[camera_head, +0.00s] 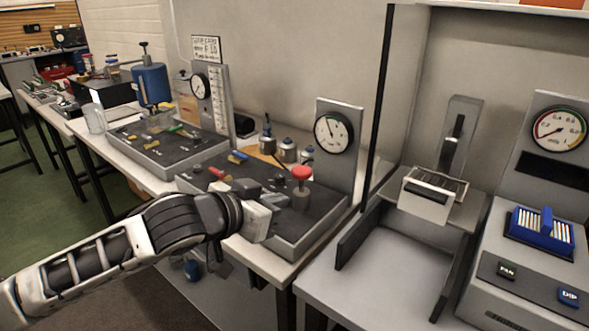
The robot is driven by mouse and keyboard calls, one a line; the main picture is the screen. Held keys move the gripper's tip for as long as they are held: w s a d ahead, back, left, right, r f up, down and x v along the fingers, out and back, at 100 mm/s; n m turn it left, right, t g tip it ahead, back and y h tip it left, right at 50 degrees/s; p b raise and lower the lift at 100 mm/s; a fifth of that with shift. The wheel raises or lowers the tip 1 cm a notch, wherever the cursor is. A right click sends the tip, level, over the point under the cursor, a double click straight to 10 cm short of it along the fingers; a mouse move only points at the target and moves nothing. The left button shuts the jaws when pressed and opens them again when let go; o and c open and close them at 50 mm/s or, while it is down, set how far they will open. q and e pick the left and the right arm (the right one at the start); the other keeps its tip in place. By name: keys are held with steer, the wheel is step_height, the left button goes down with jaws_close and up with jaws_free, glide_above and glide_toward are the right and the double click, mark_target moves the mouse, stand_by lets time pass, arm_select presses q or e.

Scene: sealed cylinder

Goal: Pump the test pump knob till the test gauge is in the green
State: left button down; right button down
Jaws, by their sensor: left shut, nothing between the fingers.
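A red mushroom-shaped knob (301,174) stands upright on a grey post on the dark panel of the middle test unit. I take it for the test pump knob. A round gauge (333,132) with a white face is on the grey upright plate behind it. Its needle points to the upper left; the coloured band is too small to read. My left gripper (276,207) is just left of and below the knob, over the panel. It is shut and empty, and appears apart from the knob. My right gripper is not in view.
Another panel (165,140) with a blue cylinder (152,84) is further left. A grey fixture (432,192) and a console with a second gauge (559,129) stand right.

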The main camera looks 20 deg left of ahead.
arm_select(q)
steer(key=w+a+r+t, duration=0.1)
steer(key=w+a+r, duration=0.2)
steer(key=r, duration=0.4)
steer(key=shift+a+h, duration=0.3)
steer(key=p, duration=0.2)
glide_above(296, 173)
step_height(296, 173, down, 2)
steer(key=shift+f, duration=0.1)
steer(key=f, duration=0.4)
steer(key=shift+s+a+f+p, duration=0.1)
steer(key=shift+s+f+p, duration=0.1)
steer(key=shift+p, duration=0.1)
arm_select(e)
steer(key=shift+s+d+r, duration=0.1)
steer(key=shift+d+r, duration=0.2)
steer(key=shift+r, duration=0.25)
